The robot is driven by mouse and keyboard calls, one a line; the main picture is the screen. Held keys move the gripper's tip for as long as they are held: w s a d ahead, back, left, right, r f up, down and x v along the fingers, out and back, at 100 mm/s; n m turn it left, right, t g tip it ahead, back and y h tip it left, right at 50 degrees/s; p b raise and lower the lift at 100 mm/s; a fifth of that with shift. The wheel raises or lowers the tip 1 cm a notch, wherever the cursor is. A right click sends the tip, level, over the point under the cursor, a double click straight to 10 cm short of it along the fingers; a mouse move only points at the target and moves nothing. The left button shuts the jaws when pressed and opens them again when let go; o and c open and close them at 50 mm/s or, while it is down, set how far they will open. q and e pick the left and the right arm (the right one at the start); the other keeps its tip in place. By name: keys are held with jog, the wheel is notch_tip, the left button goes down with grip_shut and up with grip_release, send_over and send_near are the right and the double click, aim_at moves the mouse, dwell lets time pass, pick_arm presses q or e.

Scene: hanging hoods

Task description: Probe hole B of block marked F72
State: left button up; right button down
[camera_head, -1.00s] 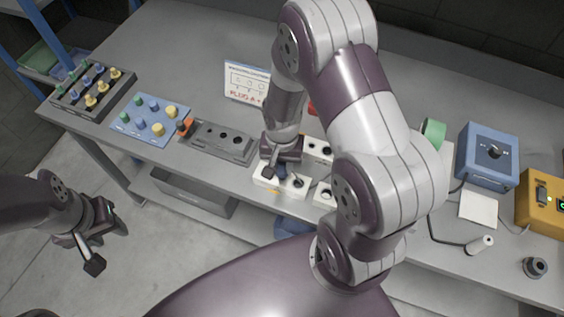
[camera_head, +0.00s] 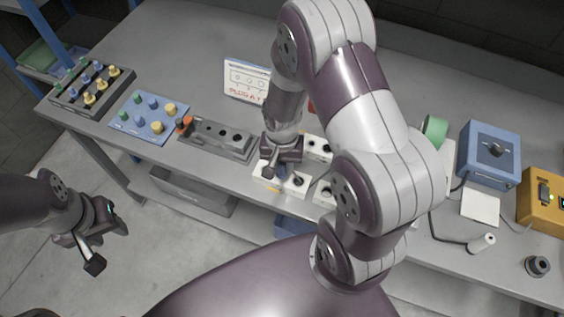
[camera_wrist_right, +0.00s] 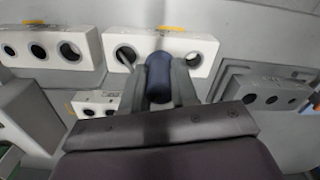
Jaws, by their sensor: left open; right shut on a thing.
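My right gripper (camera_head: 270,170) is shut on a dark blue cylindrical probe (camera_wrist_right: 158,78), which stands between its fingers in the right wrist view. The gripper is over a white block (camera_head: 290,189) with round holes at the table's front edge. In the right wrist view this white block (camera_wrist_right: 209,42) shows a hole on each side of the probe. The probe covers the block's middle, and I cannot tell whether its tip is in a hole. No F72 mark or hole letters are readable. My left gripper (camera_head: 106,247) is open and empty, off the table's front left.
More white blocks (camera_head: 318,147) stand close by. A grey holed block (camera_head: 217,140) is to the left, beside a blue peg board (camera_head: 138,125). A sign (camera_head: 246,80) stands behind. A blue box (camera_head: 488,155) and an orange box (camera_head: 541,199) are at right.

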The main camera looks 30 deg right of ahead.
jog(key=shift+f+b, duration=0.55)
jog(key=shift+f, duration=0.35)
jog(key=shift+r, duration=0.1)
dwell(1.1)
notch_tip(320, 180, up, 6)
jog(key=p, duration=0.5)
jog(key=shift+p, duration=0.4)
dwell(1.1)
